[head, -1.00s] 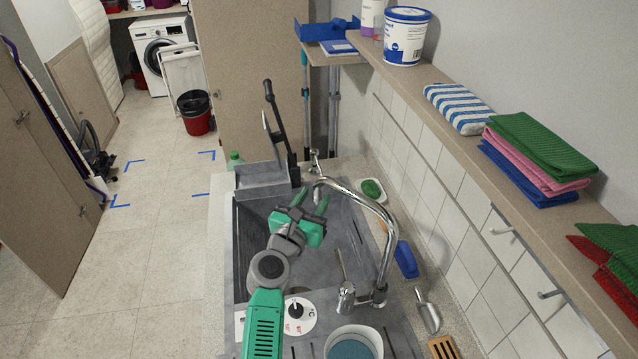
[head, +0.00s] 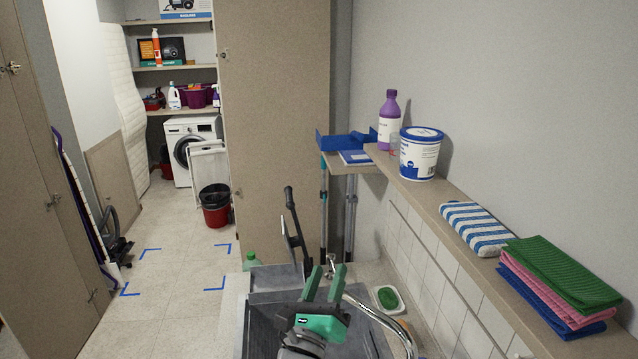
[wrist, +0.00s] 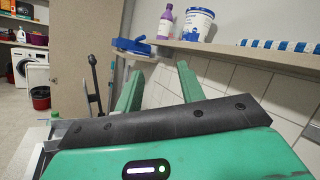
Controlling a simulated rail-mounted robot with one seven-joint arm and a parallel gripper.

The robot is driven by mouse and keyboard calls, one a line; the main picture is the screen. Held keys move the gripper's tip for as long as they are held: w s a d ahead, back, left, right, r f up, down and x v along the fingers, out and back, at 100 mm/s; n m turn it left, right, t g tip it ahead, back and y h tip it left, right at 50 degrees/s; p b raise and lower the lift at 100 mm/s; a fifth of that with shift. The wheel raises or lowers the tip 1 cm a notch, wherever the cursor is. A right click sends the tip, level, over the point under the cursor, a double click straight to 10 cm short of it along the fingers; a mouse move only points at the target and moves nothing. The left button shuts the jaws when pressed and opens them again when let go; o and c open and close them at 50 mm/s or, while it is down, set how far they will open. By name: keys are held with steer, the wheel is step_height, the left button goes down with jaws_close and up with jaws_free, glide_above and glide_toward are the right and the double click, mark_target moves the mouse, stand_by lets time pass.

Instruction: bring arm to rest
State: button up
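My green gripper (head: 325,284) is low in the middle of the head view, above the grey sink (head: 262,318) and left of the curved chrome tap (head: 372,311). Its two fingers point up and away and stand apart, with nothing between them. In the wrist view the fingers (wrist: 158,85) are also spread and empty, with the tiled wall and the shelf behind them. Most of my arm is below the edge of the head view.
A wall shelf (head: 420,192) on the right bears a white tub (head: 420,155), a purple bottle (head: 388,120) and folded cloths (head: 560,275). A black-handled lever (head: 296,225) stands behind the sink. The floor at left is open, with blue corner marks.

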steer(key=s+a+r+n+t+y, duration=0.1)
steer(key=s+r+n+t+y, duration=0.2)
steer(key=r+n, duration=0.4)
steer(key=s+a+r+n+t+y, duration=0.1)
steer(key=s+r+n+t+y, duration=0.2)
steer(key=r+n, duration=0.35)
steer(key=s+r+n+g, duration=0.1)
steer(key=s+r+n, duration=0.3)
steer(key=s+n, duration=0.35)
steer(key=s+r+n+y, duration=0.1)
steer(key=s+r+n, duration=0.45)
steer(key=s, duration=0.25)
steer(key=s+r+n+g, duration=0.1)
steer(key=s+r+n, duration=0.3)
steer(key=s+n, duration=0.4)
step_height(320, 180, up, 19)
steer(key=p, duration=1.9)
steer(key=shift+w+f+y, duration=0.15)
steer(key=shift+w+y, duration=0.15)
steer(key=shift+w, duration=0.05)
